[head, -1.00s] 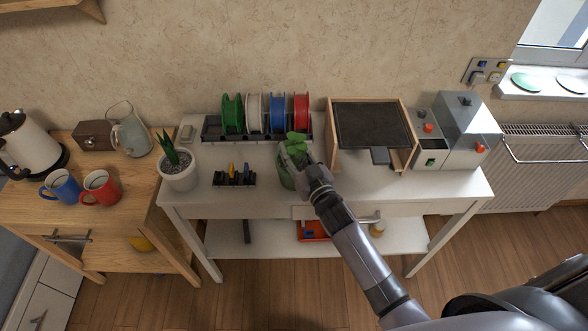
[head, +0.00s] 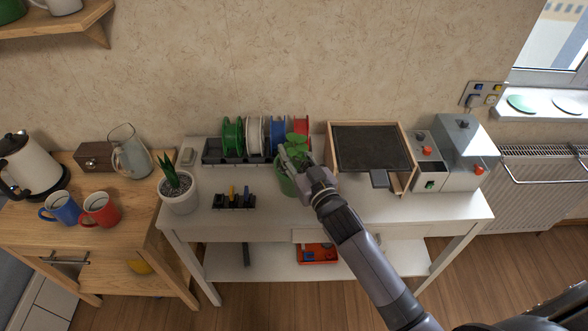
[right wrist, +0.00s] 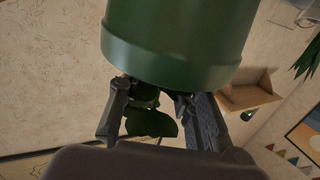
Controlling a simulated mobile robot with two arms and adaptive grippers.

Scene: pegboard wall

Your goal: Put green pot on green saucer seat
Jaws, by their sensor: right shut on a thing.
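The green pot (head: 285,184) with a leafy plant is over the middle of the white bench, in front of the colored spools. My right gripper (head: 296,164) is shut on it from the front right. In the right wrist view the pot (right wrist: 180,45) fills the top, with the gripper's fingers (right wrist: 163,105) at its edge and dark leaves between them. Any gap between pot and bench cannot be judged. The green saucer (head: 522,104) lies on the windowsill at the far right, empty. My left gripper is not in view.
A white saucer (head: 570,105) lies beside the green one. Spools (head: 255,136), a framed dark panel (head: 371,148) and a grey machine (head: 466,150) stand on the bench. A radiator (head: 540,185) is below the sill. A white pot with a spiky plant (head: 178,192) stands left.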

